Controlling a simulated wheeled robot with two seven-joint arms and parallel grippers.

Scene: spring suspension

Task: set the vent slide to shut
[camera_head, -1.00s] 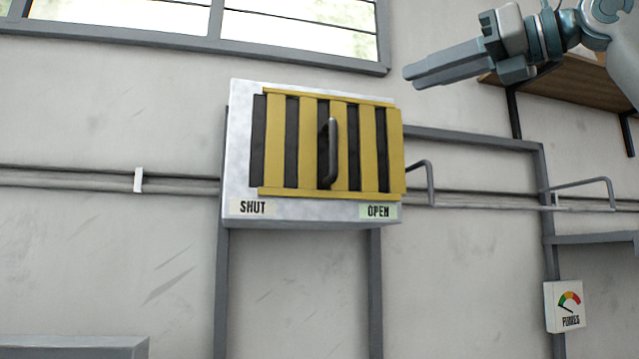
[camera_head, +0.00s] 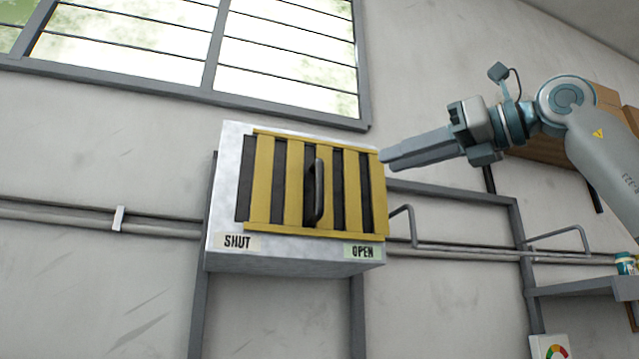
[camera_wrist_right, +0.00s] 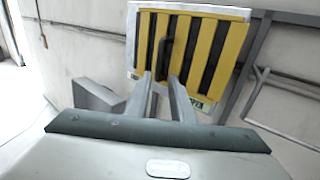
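The vent slide (camera_head: 293,184) is a yellow slatted panel on a pale metal box, with dark slots showing between its slats. It sits toward the right, OPEN end of the box. Its dark upright handle (camera_head: 318,192) is near the middle; it also shows in the wrist view (camera_wrist_right: 165,52). The SHUT label (camera_head: 237,242) is at lower left, the OPEN label (camera_head: 362,252) at lower right. My right gripper (camera_head: 386,160) is at the box's upper right, apart from the handle. In the wrist view its fingers (camera_wrist_right: 160,76) are apart and empty. My left gripper is out of view.
A pipe (camera_head: 70,219) runs along the wall behind the box, and a bent rail (camera_head: 403,212) stands out to its right. A window (camera_head: 285,60) is above. A grey shelf (camera_head: 580,287) is at lower right.

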